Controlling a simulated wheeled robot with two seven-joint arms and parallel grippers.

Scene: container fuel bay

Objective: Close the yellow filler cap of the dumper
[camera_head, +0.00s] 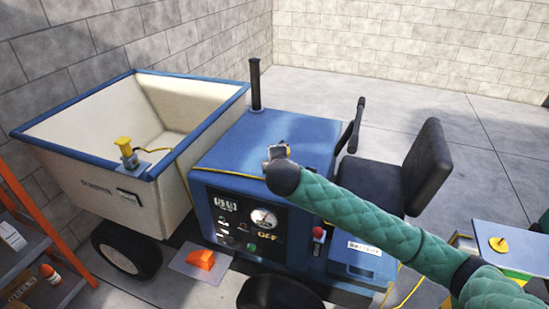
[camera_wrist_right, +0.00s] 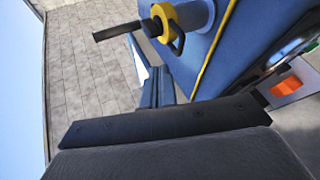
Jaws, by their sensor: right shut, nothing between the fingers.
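The dumper (camera_head: 320,140) has a blue hood. In the right wrist view, the round yellow filler cap (camera_wrist_right: 176,13) shows at the top, by a blue-grey neck on the blue body. A dark loop sits beside it. Its exact angle on the neck is unclear. In the head view, the cap is mostly hidden behind my right gripper (camera_head: 277,151), which is over the front part of the hood. The right gripper is shut and empty; its dark edge (camera_wrist_right: 165,122) crosses the wrist view below the cap, apart from it. My left gripper is not in view.
A black exhaust pipe (camera_head: 255,85) stands behind the gripper. The cream skip (camera_head: 95,190) is at left, with a yellow-topped fitting (camera_head: 123,144) on its rim. The seat (camera_head: 425,165) is at right. A blue-topped stand (camera_head: 520,245) is far right.

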